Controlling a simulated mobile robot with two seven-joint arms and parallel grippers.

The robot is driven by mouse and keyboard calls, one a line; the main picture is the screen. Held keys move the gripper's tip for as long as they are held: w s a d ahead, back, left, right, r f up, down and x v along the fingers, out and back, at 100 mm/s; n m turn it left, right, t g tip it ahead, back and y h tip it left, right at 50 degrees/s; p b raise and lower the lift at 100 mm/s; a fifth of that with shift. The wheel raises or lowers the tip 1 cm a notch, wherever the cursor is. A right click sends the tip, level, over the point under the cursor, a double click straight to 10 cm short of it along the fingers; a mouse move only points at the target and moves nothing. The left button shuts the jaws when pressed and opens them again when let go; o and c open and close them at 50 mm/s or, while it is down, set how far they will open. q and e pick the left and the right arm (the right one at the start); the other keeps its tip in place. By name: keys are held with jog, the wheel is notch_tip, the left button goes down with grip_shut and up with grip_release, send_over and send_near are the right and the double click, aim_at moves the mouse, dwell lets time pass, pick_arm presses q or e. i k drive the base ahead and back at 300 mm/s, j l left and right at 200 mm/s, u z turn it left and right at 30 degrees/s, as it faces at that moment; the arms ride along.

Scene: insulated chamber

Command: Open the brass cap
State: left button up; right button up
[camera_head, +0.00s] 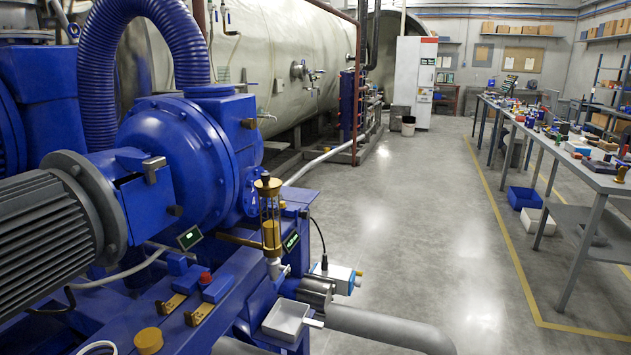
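A brass cap (267,181) sits on top of an upright glass-and-brass cylinder (269,214) beside the blue pump. It appears seated on the cylinder; whether it is loose cannot be told. A second round, yellow-brass knob or cap (149,341) sits on the blue bench at the bottom left. I cannot tell for certain which of the two the task names. Neither of my grippers shows in this view.
A blue pump housing (190,150) and a grey motor (50,235) fill the left. A small white tray (287,320) and a grey pipe (385,328) are below the cylinder. Cluttered tables (600,180) stand at the right. The floor (430,230) between is clear.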

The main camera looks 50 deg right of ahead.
aim_at(266, 183)
jog(key=z, duration=1.4)
